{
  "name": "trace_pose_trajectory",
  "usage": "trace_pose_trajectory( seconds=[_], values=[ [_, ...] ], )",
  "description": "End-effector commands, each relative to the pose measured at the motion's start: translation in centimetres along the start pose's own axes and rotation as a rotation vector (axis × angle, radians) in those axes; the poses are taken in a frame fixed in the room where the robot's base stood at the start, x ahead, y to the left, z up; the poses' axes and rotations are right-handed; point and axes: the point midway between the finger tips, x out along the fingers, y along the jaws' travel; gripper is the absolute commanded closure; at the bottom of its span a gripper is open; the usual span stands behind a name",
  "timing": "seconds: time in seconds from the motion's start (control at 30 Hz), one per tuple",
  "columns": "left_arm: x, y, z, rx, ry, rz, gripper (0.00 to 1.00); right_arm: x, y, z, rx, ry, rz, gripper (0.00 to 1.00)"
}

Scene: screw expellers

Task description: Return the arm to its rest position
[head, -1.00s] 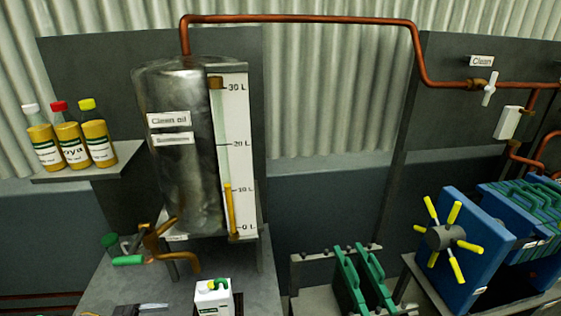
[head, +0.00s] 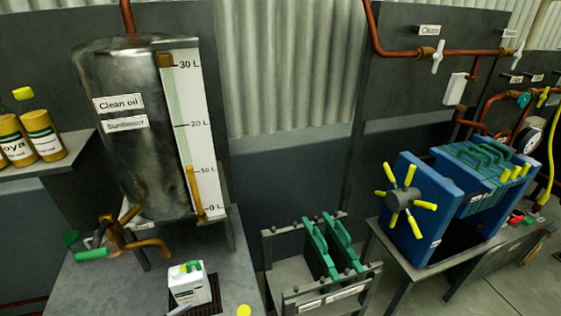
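Neither of my grippers nor my arms shows in the head view. The metal clean oil tank (head: 130,165) stands at the left, with its litre scale (head: 190,130) on the right side. A tap with a green handle (head: 92,254) sits low at the front of the tank.
A grey bench (head: 110,290) runs under the tank. Green plates (head: 330,248) stand in a grey rack at the centre. A blue filter press (head: 420,205) with a yellow-spoked wheel stands at the right. Bottles (head: 42,135) sit on a shelf at the far left.

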Motion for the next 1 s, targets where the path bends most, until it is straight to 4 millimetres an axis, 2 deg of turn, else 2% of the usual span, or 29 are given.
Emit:
trace_pose_trajectory(
  seconds=[0.13,0.3,0.83,0.9,1.0],
  values=[
    [-1.3,1.5,0.3,-0.105,-0.229,-0.157,0.15,0.0,0.0,-0.1,0.000,0.001,0.000,0.11],
    [-4.5,2.9,1.6,-0.221,-0.462,-0.240,0.15,0.0,0.0,-0.1,0.000,0.001,0.000,0.11],
    [-13.2,8.7,2.9,-0.498,-0.890,-0.243,0.15,0.1,0.1,-0.4,0.000,0.004,0.001,0.11],
    [-11.5,8.7,5.3,-0.490,-0.896,-0.240,0.15,0.7,0.1,-0.3,0.000,0.005,0.001,0.11],
    [-9.9,8.9,7.7,-0.490,-0.903,-0.236,0.15,1.1,0.1,-0.3,0.000,0.004,0.001,0.11]
  ],
)
